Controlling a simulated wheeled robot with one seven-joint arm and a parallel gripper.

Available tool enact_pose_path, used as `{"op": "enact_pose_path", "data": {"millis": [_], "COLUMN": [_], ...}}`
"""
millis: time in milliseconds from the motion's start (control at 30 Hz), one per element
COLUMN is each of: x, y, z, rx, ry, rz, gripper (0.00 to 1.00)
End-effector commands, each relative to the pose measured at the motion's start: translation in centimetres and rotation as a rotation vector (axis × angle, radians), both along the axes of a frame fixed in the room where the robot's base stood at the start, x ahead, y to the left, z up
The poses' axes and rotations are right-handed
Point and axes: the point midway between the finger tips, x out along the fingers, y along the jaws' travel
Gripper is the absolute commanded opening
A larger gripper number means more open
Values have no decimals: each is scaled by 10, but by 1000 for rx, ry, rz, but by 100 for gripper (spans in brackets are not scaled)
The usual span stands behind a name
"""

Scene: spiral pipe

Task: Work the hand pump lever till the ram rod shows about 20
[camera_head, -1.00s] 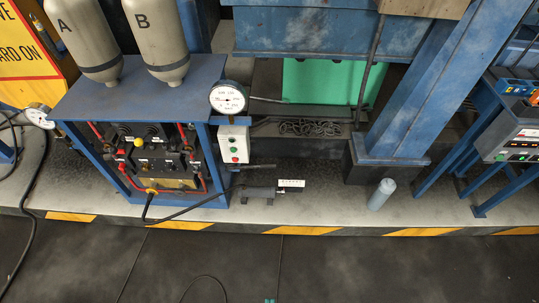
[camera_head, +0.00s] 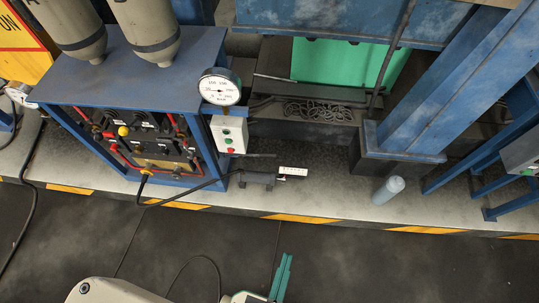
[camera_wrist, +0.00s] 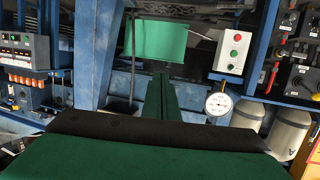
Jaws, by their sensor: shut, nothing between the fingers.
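The hand pump (camera_head: 257,181) is a small dark cylinder on the grey ledge in front of the blue frame, with a black hose running to it. A thin dark bar (camera_head: 262,156), seemingly the lever, lies nearly level just above it. A small white scale plate (camera_head: 293,171) sits at its right end; its marks and the rod's reading are too small to make out. My gripper (camera_head: 285,268) is at the bottom of the head view, well short of the pump, with green fingers shut and empty. The fingers also show in the wrist view (camera_wrist: 160,95), where I cannot make out the pump.
A dial gauge (camera_head: 219,87) and a white button box (camera_head: 229,134) are on the frame above the pump. A grey cylinder (camera_head: 388,190) stands on the ledge to the right, near a blue column (camera_head: 440,90). Dark floor before the striped edge is mostly clear.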

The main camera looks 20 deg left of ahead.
Motion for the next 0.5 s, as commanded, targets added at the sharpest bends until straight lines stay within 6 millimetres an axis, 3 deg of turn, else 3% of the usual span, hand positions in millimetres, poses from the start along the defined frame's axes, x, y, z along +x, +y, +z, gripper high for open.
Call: {"op": "enact_pose_path", "data": {"millis": [167, 367, 500], "x": [9, 47, 85], "y": [5, 25, 47], "z": [-13, -64, -104], "rx": [3, 8, 4], "ry": [10, 62, 111], "rz": [14, 64, 108], "gripper": [0, 0, 0]}}
